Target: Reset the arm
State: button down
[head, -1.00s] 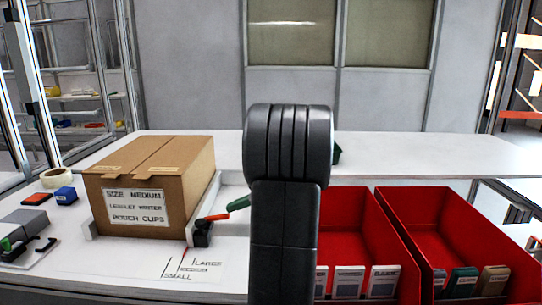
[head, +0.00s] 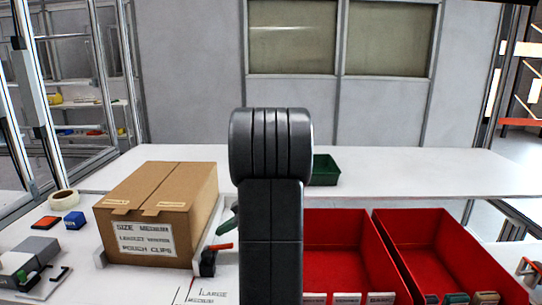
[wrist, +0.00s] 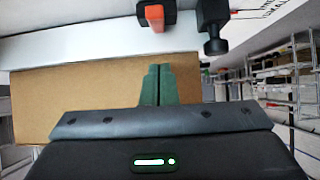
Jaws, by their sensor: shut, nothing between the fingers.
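My arm's dark grey link (head: 270,200) stands upright in the middle of the head view and hides part of the table behind it. In the wrist view, my gripper (wrist: 157,80) has its two dark green fingers pressed together, with nothing between them. The fingers overlap the brown cardboard box (wrist: 80,100) in that view; I cannot tell whether they touch it. In the head view, a small green piece (head: 227,226) shows just left of my arm link; it may be my fingertips, but I cannot tell.
The closed, labelled cardboard box (head: 160,215) stands left of my arm, with a red-handled black object (head: 208,260) at its right. Two red bins (head: 340,250) (head: 450,250) stand at the right. A green bin (head: 325,170) sits farther back. The white rear table (head: 420,165) is mostly clear.

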jog(key=shift+s+a+r+h+p, duration=0.1)
jog(key=shift+a+r+h+p, duration=0.5)
jog(key=shift+p, duration=1.1)
jog(key=shift+a+h+p, duration=0.3)
jog(key=shift+p, duration=0.7)
jog(key=shift+f+b, duration=0.25)
jog(key=shift+b, duration=0.15)
